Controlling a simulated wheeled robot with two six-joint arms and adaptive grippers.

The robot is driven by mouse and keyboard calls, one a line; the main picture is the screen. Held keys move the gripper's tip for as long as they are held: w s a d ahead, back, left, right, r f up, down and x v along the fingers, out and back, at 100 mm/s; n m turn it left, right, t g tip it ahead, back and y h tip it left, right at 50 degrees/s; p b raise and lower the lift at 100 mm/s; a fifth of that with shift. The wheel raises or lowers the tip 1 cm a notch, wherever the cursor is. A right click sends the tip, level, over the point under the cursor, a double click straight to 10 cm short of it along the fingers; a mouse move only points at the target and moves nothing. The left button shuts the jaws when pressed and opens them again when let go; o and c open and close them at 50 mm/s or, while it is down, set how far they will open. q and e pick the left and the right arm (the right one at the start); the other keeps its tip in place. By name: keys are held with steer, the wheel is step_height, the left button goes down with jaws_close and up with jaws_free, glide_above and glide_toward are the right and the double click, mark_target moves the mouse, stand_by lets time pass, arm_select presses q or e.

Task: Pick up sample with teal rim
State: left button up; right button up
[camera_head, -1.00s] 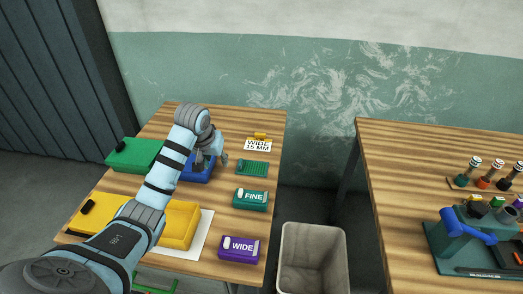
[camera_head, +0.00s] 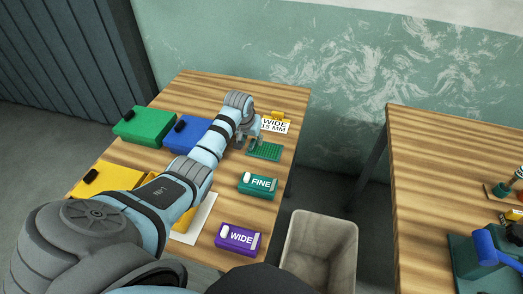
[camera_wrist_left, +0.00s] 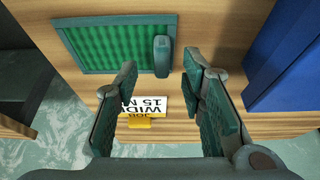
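The sample with teal rim (camera_head: 266,151) is a small flat green mesh panel on the left table, between the WIDE 15 MM card and the FINE box. In the left wrist view the sample (camera_wrist_left: 118,46) shows its green netting, a dark teal rim and a raised teal tab (camera_wrist_left: 162,56) at one side. My left gripper (camera_head: 250,141) is beside the sample's left end. In the left wrist view my left gripper (camera_wrist_left: 160,64) is open, and the tab appears between its fingertips; nothing is held. Whether a finger touches the tab I cannot tell. My right gripper is not in view.
The WIDE 15 MM card (camera_head: 274,126) has a yellow holder behind it. The teal FINE box (camera_head: 258,185) and purple WIDE box (camera_head: 238,238) stand nearer. Blue (camera_head: 182,134), green (camera_head: 144,126) and yellow boxes are left. A grey bin (camera_head: 320,245) stands between the tables.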

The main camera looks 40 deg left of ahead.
arm_select(q)
steer(key=shift+x, duration=1.1)
steer(key=shift+s+r, duration=0.2)
steer(key=shift+s, duration=0.1)
steer(key=shift+c, duration=0.4)
jaws_close()
steer(key=shift+r, duration=0.1)
